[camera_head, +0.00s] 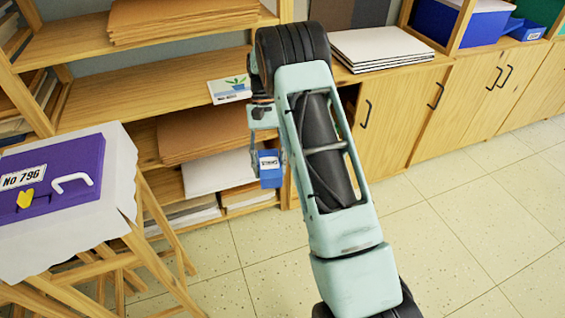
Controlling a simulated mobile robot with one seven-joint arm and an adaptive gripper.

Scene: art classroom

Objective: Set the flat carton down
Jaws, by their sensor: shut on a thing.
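My gripper (267,143) hangs at the left side of my arm, fingers pointing down, in front of the wooden shelves. It is shut on a small blue carton (270,179) with a white label. The carton hangs below the fingers, in front of the lower shelf's paper stacks, and appears clear of any surface. The fingertips are small and partly hidden, so their exact contact with the carton is hard to see.
A cloth-covered trestle table (120,165) at left bears a purple case (55,180). The wooden shelving (110,95) holds paper stacks and a plant-picture card (230,89). Wooden cabinets (400,110) with white sheets (380,46) stand right. The tiled floor (475,225) at right is clear.

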